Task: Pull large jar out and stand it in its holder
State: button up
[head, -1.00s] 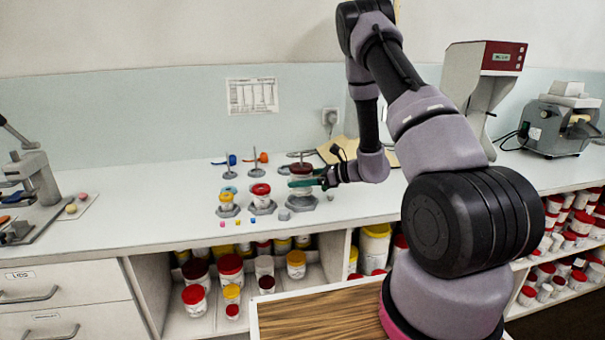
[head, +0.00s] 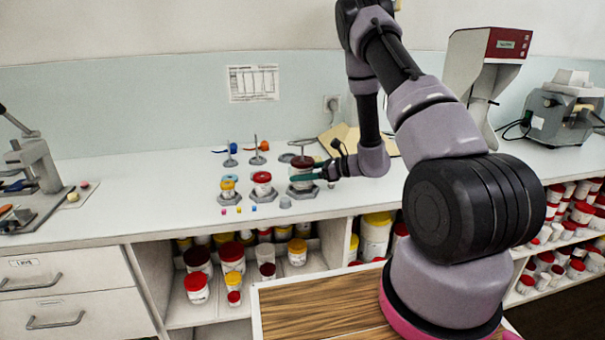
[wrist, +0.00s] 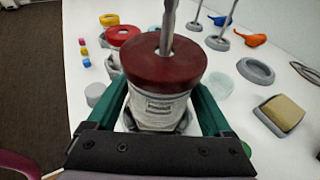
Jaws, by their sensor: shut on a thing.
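The large jar (wrist: 158,105) is white with a label and a dark red lid, and a metal rod rises in front of or at its lid in the wrist view. In the head view the large jar (head: 302,171) stands upright at its grey holder (head: 302,191), at the right end of a row of jars. My gripper (head: 304,177) reaches in from the right. In the wrist view my gripper (wrist: 155,118) has its green fingers on both sides of the jar, shut on it. The holder (wrist: 187,121) shows only partly beneath the jar; whether the jar is fully seated I cannot tell.
A red-lidded jar (head: 262,183) and a yellow-lidded jar (head: 228,188) stand in holders to the left. Small coloured cubes (head: 239,209) lie in front. Metal stands (head: 256,153) are behind. Shelves of jars (head: 233,257) are below the counter.

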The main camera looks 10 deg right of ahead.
jog(key=shift+f, duration=1)
jog(key=o, duration=1.3)
jog(key=shift+r+v, duration=0.2)
jog(key=shift+v, duration=1.2)
jog(key=shift+r+v, duration=0.2)
jog(key=shift+v, duration=1.2)
jog(key=shift+r+v, duration=0.2)
jog(key=shift+v, duration=1.15)
jog(key=shift+w+a, duration=0.1)
